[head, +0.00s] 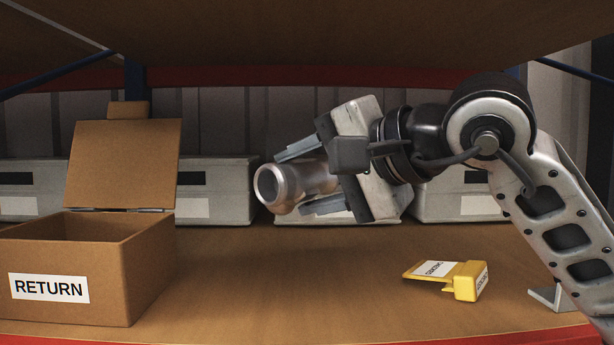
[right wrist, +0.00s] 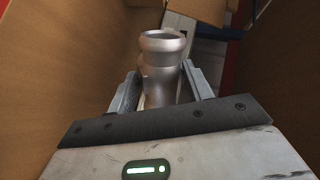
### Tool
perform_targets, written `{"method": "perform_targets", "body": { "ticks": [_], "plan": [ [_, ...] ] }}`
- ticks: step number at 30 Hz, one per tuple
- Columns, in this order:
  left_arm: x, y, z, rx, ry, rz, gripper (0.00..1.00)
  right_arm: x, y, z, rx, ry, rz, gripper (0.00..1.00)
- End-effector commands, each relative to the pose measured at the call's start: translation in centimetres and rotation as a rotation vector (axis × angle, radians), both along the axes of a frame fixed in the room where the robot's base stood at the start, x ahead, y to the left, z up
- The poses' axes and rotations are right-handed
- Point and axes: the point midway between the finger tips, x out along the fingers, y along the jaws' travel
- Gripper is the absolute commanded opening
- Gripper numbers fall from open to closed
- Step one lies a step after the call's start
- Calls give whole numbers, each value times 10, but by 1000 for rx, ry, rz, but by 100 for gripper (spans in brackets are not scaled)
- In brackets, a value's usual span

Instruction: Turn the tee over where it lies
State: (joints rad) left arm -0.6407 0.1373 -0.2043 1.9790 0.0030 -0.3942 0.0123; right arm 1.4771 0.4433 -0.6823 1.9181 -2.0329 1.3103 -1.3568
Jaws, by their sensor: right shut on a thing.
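The tee (head: 299,184) is a silvery metal pipe fitting with a round open end that faces left in the head view. My right gripper (head: 297,178) is shut on the tee and holds it above the shelf board. One finger is above the tee and one below it. In the right wrist view the tee (right wrist: 163,70) stands out between the two fingers (right wrist: 160,92), its open collar pointing away from the palm. The part of the tee nearest the palm is hidden. My left gripper is not in view.
An open cardboard box marked RETURN (head: 92,268) stands at the left with its lid raised. A yellow labelled piece (head: 465,283) lies at the right. Grey bins (head: 215,190) line the back. The middle of the shelf board (head: 280,290) is clear. Another shelf (head: 300,35) hangs overhead.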

Motion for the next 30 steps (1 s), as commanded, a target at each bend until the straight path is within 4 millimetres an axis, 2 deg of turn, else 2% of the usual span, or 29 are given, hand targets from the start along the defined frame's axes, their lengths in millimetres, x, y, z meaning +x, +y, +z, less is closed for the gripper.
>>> {"method": "perform_targets", "body": {
  "ticks": [10,16,30],
  "plan": [
    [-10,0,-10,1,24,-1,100,-1,-3,2,8,8,-10,0],
    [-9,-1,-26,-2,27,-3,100,-1,-3,-19,8,9,-8,0],
    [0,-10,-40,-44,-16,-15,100,-1,-2,-71,8,9,-8,0]
  ]
}}
